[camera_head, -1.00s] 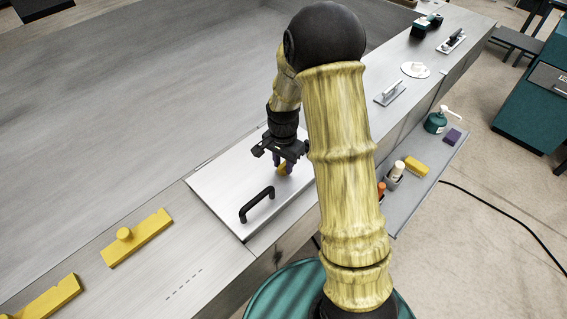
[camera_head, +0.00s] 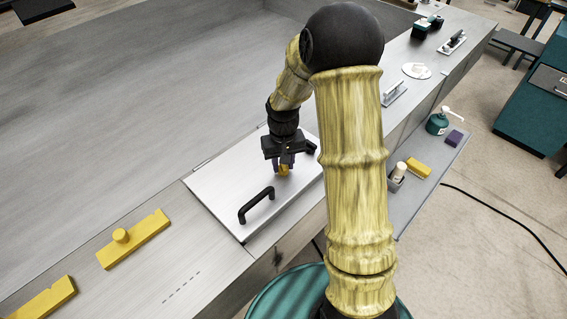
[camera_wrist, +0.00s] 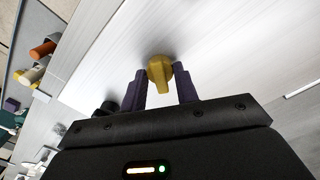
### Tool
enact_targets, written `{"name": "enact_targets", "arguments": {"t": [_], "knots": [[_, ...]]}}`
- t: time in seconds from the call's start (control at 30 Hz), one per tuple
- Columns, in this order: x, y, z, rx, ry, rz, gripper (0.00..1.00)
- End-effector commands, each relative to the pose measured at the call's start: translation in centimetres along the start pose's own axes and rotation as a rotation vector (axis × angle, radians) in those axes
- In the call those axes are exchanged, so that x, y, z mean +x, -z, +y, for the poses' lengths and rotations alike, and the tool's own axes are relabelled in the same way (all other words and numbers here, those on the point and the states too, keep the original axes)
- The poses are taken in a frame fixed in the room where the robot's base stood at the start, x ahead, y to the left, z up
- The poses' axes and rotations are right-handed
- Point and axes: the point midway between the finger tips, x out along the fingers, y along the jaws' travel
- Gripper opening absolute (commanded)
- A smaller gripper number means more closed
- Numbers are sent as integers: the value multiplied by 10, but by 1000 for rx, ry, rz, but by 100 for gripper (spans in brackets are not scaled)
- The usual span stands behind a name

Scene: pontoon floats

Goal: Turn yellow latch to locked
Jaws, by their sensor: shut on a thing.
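The yellow latch (camera_head: 284,170) is a small knob on a pale metal hatch panel (camera_head: 225,186). In the wrist view the latch (camera_wrist: 160,72) shows a rounded head with a short pointer. My gripper (camera_head: 284,165) reaches down over the panel and is shut on the latch. In the wrist view its two purple fingers (camera_wrist: 160,88) stand on either side of the knob. The finger contact is partly hidden in the head view. No lock markings can be made out.
A black handle (camera_head: 256,204) stands on the panel near my gripper. Yellow blocks (camera_head: 134,240) lie on the left of the ledge. A side shelf (camera_head: 415,190) holds bottles and a yellow sponge (camera_head: 418,168). A metal-handled tool (camera_head: 393,93) lies farther along.

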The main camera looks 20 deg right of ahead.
Motion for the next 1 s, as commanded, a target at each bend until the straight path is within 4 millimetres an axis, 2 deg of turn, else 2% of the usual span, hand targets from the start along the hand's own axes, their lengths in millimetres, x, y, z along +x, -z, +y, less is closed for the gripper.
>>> {"name": "enact_targets", "arguments": {"t": [0.5, 0.7, 1.0], "knots": [[-1, 1, 0, -425, 0, 3, 7], [-1, 1, 0, -504, -1, 4, 7], [-1, 1, 0, -534, -1, 4, 7]]}}
